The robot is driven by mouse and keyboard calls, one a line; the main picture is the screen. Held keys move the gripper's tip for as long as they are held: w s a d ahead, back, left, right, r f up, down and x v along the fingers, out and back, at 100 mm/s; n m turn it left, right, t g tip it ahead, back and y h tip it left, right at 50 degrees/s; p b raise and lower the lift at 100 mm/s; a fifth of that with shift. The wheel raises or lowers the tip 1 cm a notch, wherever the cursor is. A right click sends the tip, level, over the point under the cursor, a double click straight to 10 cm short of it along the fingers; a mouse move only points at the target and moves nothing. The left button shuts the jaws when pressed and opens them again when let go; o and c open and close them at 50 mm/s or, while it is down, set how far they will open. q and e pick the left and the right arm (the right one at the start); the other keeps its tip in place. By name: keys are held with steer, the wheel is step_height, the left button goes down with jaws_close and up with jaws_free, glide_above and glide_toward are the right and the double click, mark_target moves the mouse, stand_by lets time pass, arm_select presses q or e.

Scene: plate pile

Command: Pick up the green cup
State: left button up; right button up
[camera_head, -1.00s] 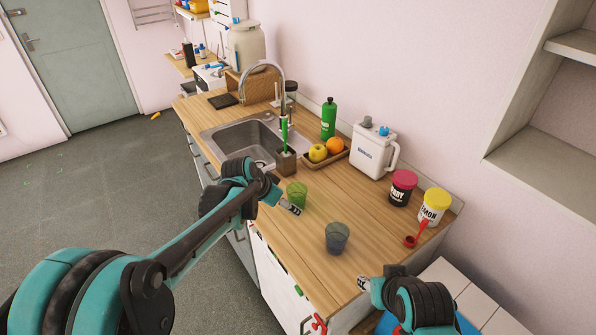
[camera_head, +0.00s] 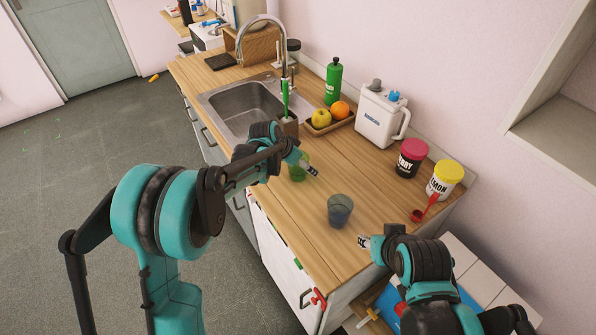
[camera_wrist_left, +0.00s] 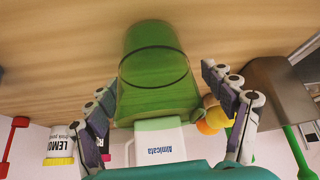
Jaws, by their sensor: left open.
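The translucent green cup (camera_head: 297,174) stands on the wooden counter, partly hidden behind my left gripper (camera_head: 308,167). In the left wrist view the green cup (camera_wrist_left: 155,75) fills the middle, between the spread fingers of my left gripper (camera_wrist_left: 158,82). The fingers are open, one on each side of the cup, with a visible gap on the right side. I cannot tell whether the left finger touches it. My right gripper (camera_head: 364,241) is over the counter's front right part, apart from the cup; its fingers are too small to judge.
A grey-blue cup (camera_head: 340,210) stands right of the green one. Two jars (camera_head: 411,158) (camera_head: 444,180) and a red scoop (camera_head: 424,209) are at right.

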arm_select(q)
steer(key=c, duration=1.3)
steer(key=shift+r, duration=0.1)
